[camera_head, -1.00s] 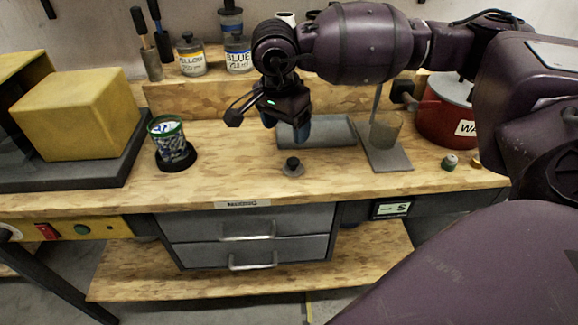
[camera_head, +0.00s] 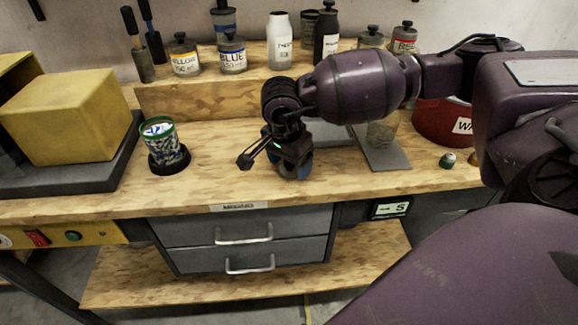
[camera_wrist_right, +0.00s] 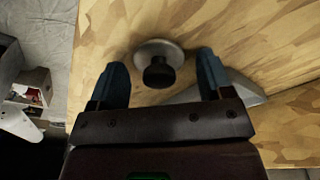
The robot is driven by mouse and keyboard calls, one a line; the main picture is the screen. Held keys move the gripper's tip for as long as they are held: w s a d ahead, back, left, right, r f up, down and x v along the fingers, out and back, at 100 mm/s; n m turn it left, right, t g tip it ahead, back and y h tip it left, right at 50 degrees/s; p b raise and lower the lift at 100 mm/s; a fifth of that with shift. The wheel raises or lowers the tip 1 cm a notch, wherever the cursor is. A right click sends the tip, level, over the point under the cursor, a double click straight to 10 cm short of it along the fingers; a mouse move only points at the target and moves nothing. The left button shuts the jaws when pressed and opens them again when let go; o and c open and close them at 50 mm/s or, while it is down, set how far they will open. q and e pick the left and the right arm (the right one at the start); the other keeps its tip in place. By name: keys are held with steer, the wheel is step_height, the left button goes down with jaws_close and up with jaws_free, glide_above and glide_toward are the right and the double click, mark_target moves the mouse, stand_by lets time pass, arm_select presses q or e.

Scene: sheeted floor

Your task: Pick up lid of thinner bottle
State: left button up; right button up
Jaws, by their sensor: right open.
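The lid (camera_wrist_right: 146,48), a pale grey disc with a black knob, lies on the wooden bench in the right wrist view. In the head view it is hidden behind my right gripper (camera_head: 291,170). The wrist view shows the gripper's two blue fingers apart, one on each side of the black knob, with nothing held. I cannot tell how far the fingertips are above the bench. A white bottle (camera_head: 279,42) on the back shelf may be the thinner bottle; its label is too small to read. My left gripper is not in view.
A patterned cup (camera_head: 160,138) stands in a dark holder at left, near a yellow block (camera_head: 66,115). A grey tray (camera_head: 335,137), a cup on a grey plate (camera_head: 386,158) and a red pot (camera_head: 440,122) stand to the right. Paint jars line the shelf (camera_head: 205,98).

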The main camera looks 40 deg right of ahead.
steer(key=shift+r, duration=0.1)
steer(key=shift+c, duration=0.4)
steer(key=c, duration=0.8)
steer(key=shift+o, duration=0.2)
